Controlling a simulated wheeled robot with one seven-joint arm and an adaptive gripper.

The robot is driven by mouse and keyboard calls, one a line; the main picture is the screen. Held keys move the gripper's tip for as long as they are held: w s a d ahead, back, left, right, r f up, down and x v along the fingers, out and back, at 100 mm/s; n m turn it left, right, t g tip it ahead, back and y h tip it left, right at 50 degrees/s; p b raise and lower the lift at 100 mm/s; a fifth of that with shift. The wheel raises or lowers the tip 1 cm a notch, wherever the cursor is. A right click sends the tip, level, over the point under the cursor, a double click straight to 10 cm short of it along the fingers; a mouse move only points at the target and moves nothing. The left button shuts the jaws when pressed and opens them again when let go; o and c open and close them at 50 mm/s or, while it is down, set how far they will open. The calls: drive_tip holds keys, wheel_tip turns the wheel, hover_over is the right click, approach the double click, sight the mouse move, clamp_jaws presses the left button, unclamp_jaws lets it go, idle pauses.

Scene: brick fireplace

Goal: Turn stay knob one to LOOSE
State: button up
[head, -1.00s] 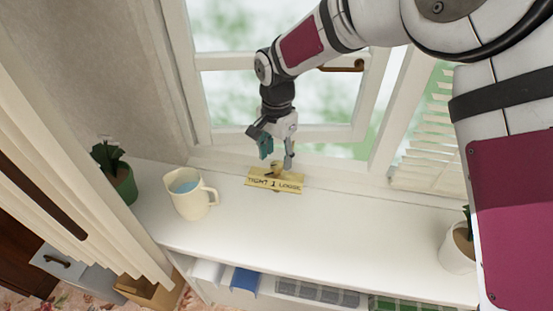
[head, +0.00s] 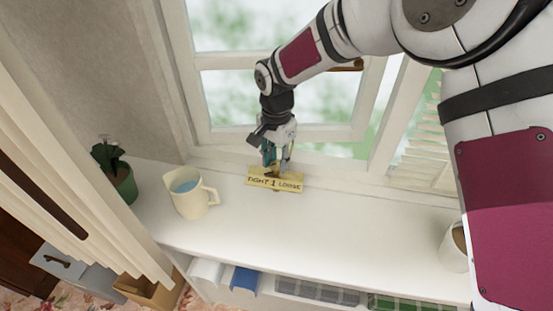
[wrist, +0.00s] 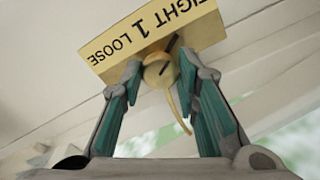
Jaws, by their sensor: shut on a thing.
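The yellow sign plate (head: 291,187) reading TIGHT 1 LOOSE stands on the white sill under the window; it also shows, upside down, at the top of the wrist view (wrist: 112,48). In front of it in the wrist view is the brass stay knob (wrist: 158,72), with a dark mark leaning toward the TIGHT side and a thin curved tail. My gripper (wrist: 160,66) is shut on the knob, with one fingertip on each side. In the head view my gripper (head: 276,168) points down at the plate and largely hides the knob.
A cream jug (head: 193,197) with blue liquid stands left of the plate, with a potted plant (head: 116,172) farther left. A white pot (head: 455,248) is at the right. The window frame (head: 290,134) is close behind. The sill front is clear.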

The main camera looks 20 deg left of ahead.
drive_tip(key=shift+n, duration=0.3)
drive_tip(key=n+b, duration=0.2)
drive_tip(key=n, duration=0.3)
drive_tip(key=shift+n, duration=0.3)
drive_tip(key=n+b, duration=0.2)
drive_tip(key=n, duration=0.3)
drive_tip(key=n+b, duration=0.1)
drive_tip(key=n, duration=0.5)
drive_tip(key=shift+n, duration=0.4)
drive_tip(key=n+b, duration=0.1)
drive_tip(key=n, duration=0.4)
drive_tip(key=shift+n, duration=0.4)
drive_tip(key=o, duration=1.2)
drive_tip(key=shift+c, duration=0.2)
